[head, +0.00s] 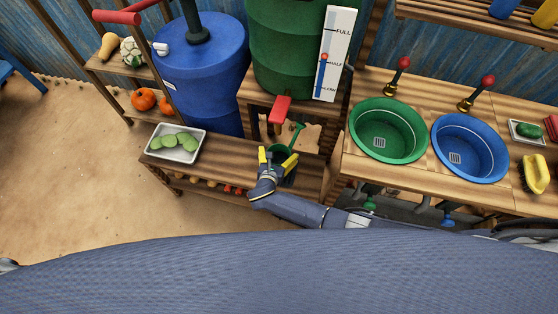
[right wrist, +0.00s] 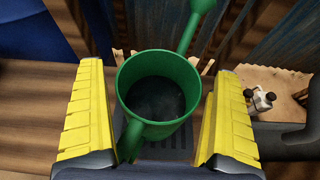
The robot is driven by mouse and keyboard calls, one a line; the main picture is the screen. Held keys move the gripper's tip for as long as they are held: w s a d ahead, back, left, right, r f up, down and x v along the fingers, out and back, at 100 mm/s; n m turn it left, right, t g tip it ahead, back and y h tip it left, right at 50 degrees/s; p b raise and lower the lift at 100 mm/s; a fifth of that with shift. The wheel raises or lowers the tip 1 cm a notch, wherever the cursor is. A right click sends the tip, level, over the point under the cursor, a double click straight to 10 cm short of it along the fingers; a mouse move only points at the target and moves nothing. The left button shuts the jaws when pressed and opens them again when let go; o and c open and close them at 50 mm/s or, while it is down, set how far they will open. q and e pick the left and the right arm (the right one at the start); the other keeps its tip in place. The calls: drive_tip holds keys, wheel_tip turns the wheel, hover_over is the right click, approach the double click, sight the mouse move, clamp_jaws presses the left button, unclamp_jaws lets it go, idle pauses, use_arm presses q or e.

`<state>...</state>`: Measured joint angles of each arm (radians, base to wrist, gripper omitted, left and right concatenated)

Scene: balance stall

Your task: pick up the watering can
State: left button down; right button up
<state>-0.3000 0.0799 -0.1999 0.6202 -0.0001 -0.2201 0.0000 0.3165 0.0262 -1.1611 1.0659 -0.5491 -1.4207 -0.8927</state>
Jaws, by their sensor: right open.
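The green watering can (head: 289,178) stands on the low wooden bench below the green barrel, partly hidden by my right gripper. In the right wrist view the watering can (right wrist: 131,77) shows its round open top, a handle at the lower left and a spout rising at the upper right. My right gripper (head: 278,157) is open, with its yellow fingers on either side of the can. In the right wrist view the right gripper (right wrist: 160,110) has visible gaps between both fingers and the can. My left gripper is not in view.
A tray (head: 153,151) of green vegetables stands on the bench to the left. A red tap handle (head: 281,108) sits just above the can, below the green barrel (head: 287,50). Green (head: 354,128) and blue (head: 437,139) basins are in the counter at right.

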drive_tip(key=shift+w+d+f, duration=0.1)
drive_tip(key=shift+w+f, duration=0.05)
drive_tip(key=shift+w, duration=0.3)
drive_tip(key=c, duration=1.3)
drive_tip(key=shift+c, duration=0.3)
